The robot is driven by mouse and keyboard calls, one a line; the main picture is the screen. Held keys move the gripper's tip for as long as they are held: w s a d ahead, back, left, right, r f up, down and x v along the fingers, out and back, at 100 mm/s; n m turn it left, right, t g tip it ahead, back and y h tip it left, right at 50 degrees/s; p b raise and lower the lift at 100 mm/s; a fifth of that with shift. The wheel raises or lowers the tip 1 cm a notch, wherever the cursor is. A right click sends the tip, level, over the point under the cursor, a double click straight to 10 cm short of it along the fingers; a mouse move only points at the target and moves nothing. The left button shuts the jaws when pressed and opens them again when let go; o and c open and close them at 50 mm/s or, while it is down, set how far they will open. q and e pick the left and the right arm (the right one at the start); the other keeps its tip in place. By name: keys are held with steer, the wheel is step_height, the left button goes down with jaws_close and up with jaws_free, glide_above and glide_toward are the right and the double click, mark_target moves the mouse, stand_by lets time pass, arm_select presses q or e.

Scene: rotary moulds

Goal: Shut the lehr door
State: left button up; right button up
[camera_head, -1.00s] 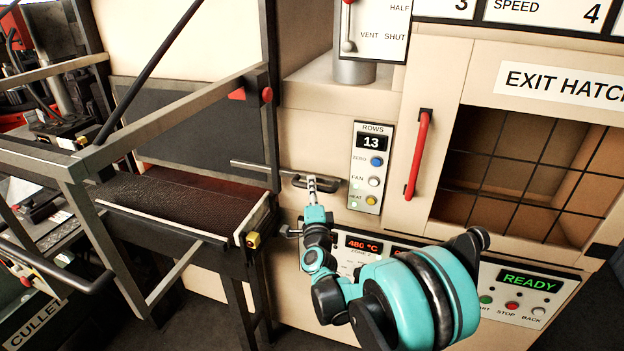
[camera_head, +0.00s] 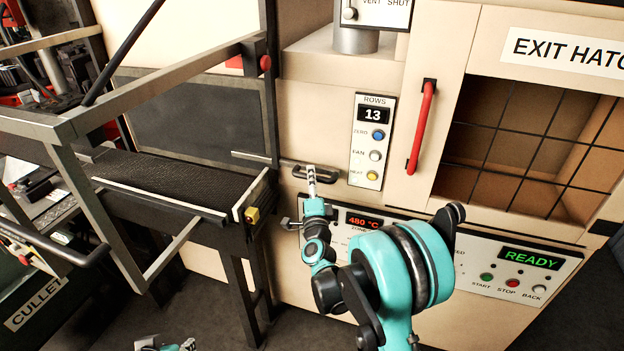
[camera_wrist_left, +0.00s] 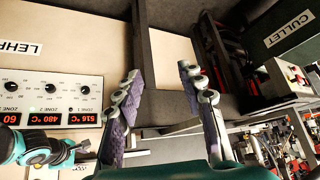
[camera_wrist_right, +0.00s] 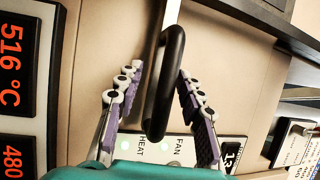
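The lehr door looks to be the dark grey panel (camera_head: 195,115) at the back of the conveyor belt (camera_head: 160,182). Its lower edge is low, close to the belt; I cannot tell whether it touches. A rod runs right from it to a black bar handle (camera_head: 326,172). My right gripper (camera_head: 312,178) is at this handle. In the right wrist view the handle (camera_wrist_right: 165,85) lies between the fingers (camera_wrist_right: 160,90), with a gap visible on each side. My left gripper (camera_wrist_left: 158,75) is open and empty; only its tip shows low in the head view (camera_head: 168,345).
A grey frame (camera_head: 90,190) stands in front of the belt at left. The ROWS panel (camera_head: 373,140) is right of the handle. The exit hatch with a red handle (camera_head: 422,127) is further right. A control panel (camera_head: 480,262) lies behind my right arm.

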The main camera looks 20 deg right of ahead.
steer(key=shift+r, duration=0.15)
steer(key=shift+s, duration=0.15)
steer(key=v, duration=0.7)
steer(key=shift+s, duration=0.15)
steer(key=shift+a, duration=0.1)
